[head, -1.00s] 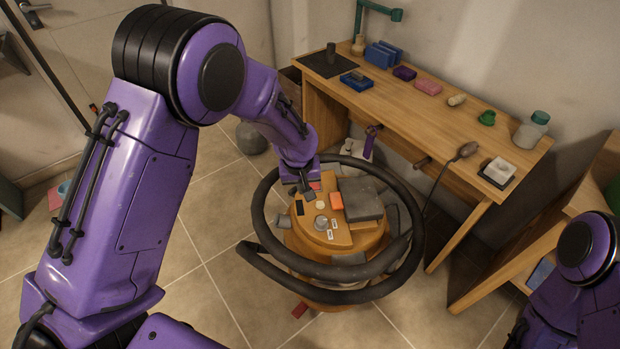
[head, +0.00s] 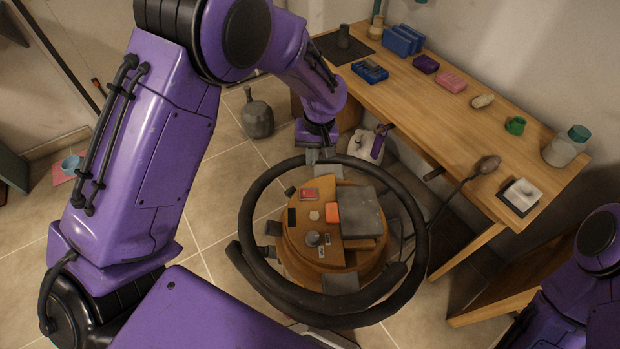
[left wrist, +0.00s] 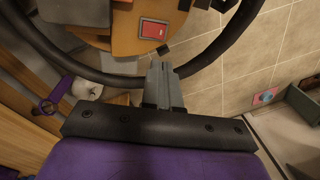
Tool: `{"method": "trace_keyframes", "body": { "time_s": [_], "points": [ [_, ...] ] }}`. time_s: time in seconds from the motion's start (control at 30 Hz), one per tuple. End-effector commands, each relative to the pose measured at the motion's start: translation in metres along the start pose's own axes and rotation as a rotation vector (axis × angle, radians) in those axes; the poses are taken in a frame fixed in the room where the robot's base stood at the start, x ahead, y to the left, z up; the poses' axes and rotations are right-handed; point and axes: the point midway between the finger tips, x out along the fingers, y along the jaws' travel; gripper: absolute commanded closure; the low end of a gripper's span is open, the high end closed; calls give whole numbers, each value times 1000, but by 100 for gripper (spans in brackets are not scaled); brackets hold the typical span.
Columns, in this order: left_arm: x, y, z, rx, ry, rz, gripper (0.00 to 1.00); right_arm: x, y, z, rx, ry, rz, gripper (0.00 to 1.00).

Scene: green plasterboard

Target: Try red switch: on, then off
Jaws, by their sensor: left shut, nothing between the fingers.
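The red switch (head: 309,195) is a small red rectangle on the wooden board (head: 318,258) on top of the round stool-like stand. It also shows in the left wrist view (left wrist: 154,30), with a pale frame around it. My left gripper (head: 320,156) is shut and empty, beyond the switch near the far side of the dark ring. In the left wrist view its closed fingers (left wrist: 157,68) point toward the switch, with a gap in the picture between them. Whether the switch is on or off is too small to tell. My right gripper is out of view.
A thick dark hose ring (head: 420,235) surrounds the stand. An orange block (head: 332,212), a grey box (head: 361,212) and a grey knob (head: 313,238) sit by the switch. A wooden workbench (head: 450,125) stands at the right. Tiled floor is open at left.

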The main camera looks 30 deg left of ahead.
Motion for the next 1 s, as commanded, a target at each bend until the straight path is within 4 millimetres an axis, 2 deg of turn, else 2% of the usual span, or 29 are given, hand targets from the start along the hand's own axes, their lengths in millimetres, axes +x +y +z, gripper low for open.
{"method": "trace_keyframes", "body": {
  "time_s": [0.2,0.33,0.8,1.0],
  "points": [
    [1,0,0,0,0,0,100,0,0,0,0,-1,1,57],
    [14,0,0,-1,-2,0,100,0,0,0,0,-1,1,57],
    [111,0,1,0,-3,-1,100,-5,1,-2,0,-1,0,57],
    [135,0,0,0,0,1,100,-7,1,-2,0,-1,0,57]
  ]
}}
